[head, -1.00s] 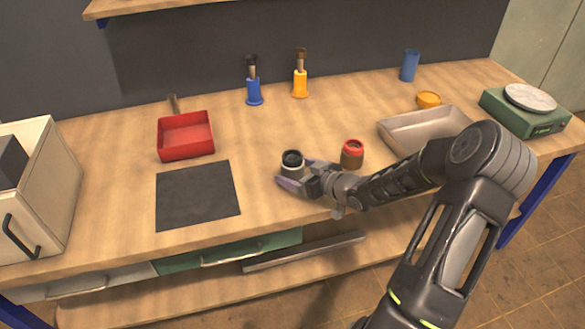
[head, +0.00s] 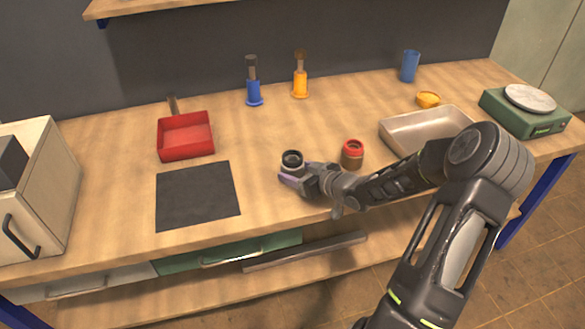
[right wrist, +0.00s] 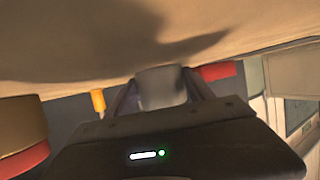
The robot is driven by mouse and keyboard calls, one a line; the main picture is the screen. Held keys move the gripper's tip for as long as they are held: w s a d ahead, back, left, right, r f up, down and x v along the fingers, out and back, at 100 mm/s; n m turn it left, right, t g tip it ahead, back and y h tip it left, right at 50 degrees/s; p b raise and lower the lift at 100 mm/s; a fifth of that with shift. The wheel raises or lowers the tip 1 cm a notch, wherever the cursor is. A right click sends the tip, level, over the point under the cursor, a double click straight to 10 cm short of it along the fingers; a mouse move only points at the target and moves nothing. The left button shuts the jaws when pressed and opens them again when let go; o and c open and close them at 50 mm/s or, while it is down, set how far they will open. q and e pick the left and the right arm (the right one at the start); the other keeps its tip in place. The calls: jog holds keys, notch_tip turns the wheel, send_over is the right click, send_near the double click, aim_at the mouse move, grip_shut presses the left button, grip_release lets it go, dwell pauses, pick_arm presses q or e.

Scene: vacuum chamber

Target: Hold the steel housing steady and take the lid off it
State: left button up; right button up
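The steel housing (head: 291,171) is a small, pale grey, upright cylinder near the front middle of the bench. Its dark round lid (head: 292,158) sits on top. My right gripper (head: 298,174) reaches it low from the right, with one finger in front of it and the other largely hidden behind. In the right wrist view the grey housing (right wrist: 162,88) fills the gap between the two fingers, which appear to press on its sides. The lid cannot be made out there. My left gripper is not in view.
A brown jar with a red top (head: 352,155) stands close to the right, near my forearm. A black mat (head: 197,195) and red bin (head: 186,136) lie to the left. A metal tray (head: 425,131) and green scale (head: 523,112) are at the right. Bench behind the housing is clear.

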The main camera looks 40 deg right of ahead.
jog(key=shift+r, duration=0.1)
grip_shut()
dwell(0.3)
notch_tip(320, 180, up, 10)
jog(key=p, duration=0.2)
dwell(0.5)
dwell(0.4)
grip_release()
grip_shut()
jog(key=shift+w, duration=0.1)
dwell(0.5)
